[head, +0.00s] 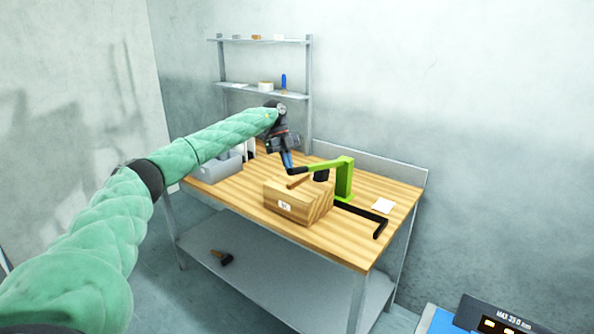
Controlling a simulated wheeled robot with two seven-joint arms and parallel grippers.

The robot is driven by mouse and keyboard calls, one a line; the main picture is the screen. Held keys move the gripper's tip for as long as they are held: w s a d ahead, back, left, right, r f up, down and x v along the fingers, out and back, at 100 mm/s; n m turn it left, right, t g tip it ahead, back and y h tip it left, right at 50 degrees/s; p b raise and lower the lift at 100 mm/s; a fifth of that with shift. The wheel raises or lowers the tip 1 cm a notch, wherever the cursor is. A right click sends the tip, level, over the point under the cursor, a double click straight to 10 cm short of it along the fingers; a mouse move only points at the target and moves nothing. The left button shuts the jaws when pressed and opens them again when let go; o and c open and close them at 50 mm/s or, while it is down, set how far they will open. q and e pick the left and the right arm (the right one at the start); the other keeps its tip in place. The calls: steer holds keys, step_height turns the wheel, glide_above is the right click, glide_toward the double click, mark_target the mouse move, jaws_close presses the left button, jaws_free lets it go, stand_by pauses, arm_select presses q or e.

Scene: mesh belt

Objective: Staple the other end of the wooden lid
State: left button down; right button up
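The wooden box with its wooden lid (298,194) sits on the workbench (240,195), a small label on its front. A green and black tool (345,178), which looks like the stapler, stands at the right of the box, with its arm reaching over the lid. A small wooden strip (298,181) shows on top of the lid. My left gripper (287,160) is at the tool's black handle end, above the back left of the box. Its fingers are small and partly hidden, so I cannot tell whether they grip the handle. My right gripper is out of view.
A grey bin (218,167) stands at the bench's left. A white card (383,205) lies at the right, near a black L-shaped bar (366,216). A hammer (221,257) lies on the lower shelf. Wall shelves (262,90) hold small items. A blue machine (440,321) is at bottom right.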

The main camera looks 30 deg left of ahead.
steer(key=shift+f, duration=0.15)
